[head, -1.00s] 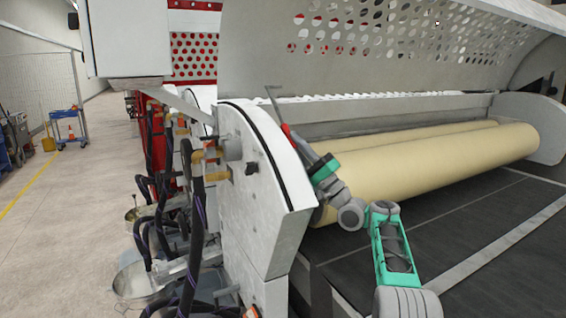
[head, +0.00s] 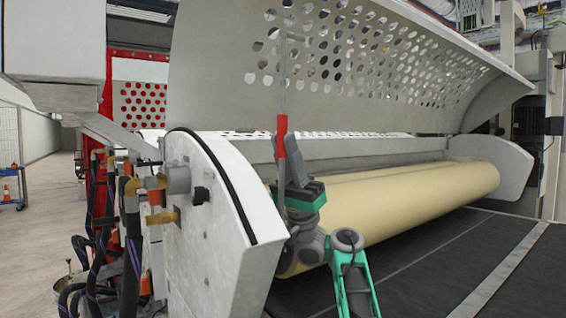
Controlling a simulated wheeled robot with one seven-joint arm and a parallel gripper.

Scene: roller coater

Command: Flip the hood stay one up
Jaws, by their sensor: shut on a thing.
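The hood stay is a thin grey rod with a red sleeve (head: 281,137) and a short bent end at its top. It stands nearly upright in front of the perforated hood (head: 335,45), by the inner side of the white end plate (head: 215,215). My gripper (head: 287,172) is shut on the stay just below or at the lower end of the red sleeve. The stay's lower end is hidden behind my gripper and wrist. Whether its bent top touches the hood cannot be told.
Cream rollers (head: 410,205) run to the right behind my arm. The white end plate with its black edge strip stands close on the left, with hoses and brass fittings (head: 155,190) outside it. A dark flat bed (head: 440,265) lies in front.

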